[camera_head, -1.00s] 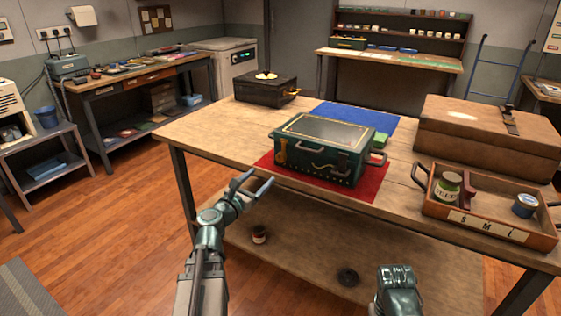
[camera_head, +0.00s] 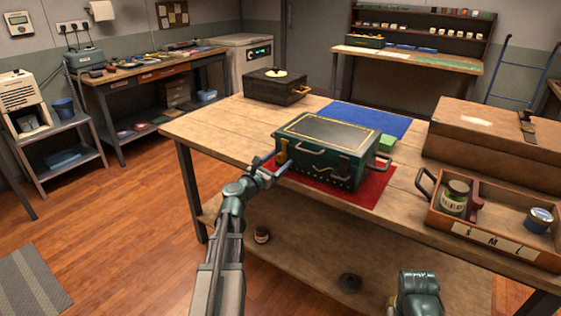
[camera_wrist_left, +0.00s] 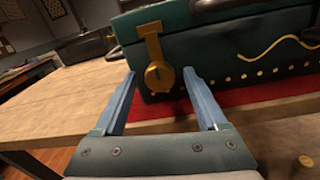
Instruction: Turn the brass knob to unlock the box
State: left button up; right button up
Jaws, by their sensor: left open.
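The dark green box (camera_head: 325,150) with gold trim stands shut on a red mat (camera_head: 366,190) on the workbench. Its brass knob (camera_wrist_left: 159,77) hangs below a brass hasp (camera_wrist_left: 150,32) on the box's front in the left wrist view. In the head view, brass (camera_head: 282,152) shows at the box's left end. My left gripper (camera_head: 274,166) is open at the box's front left. In the wrist view the knob appears between its fingertips (camera_wrist_left: 160,84), and the fingers are not closed on it. My right arm (camera_head: 417,292) shows low in the head view; its gripper fingers are not visible.
A black box (camera_head: 272,88) stands at the bench's far left corner. A blue mat (camera_head: 368,121) and a green block (camera_head: 386,143) lie behind the green box. A brown case (camera_head: 485,135) and a wooden tray (camera_head: 490,238) with jars occupy the right side.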

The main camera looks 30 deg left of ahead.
pick_arm(q)
grip_shut()
dwell(0.3)
jog(key=m, duration=1.4)
jog(key=shift+b, duration=0.35)
jog(key=shift+m+h, duration=0.3)
jog(key=shift+m, duration=1.8)
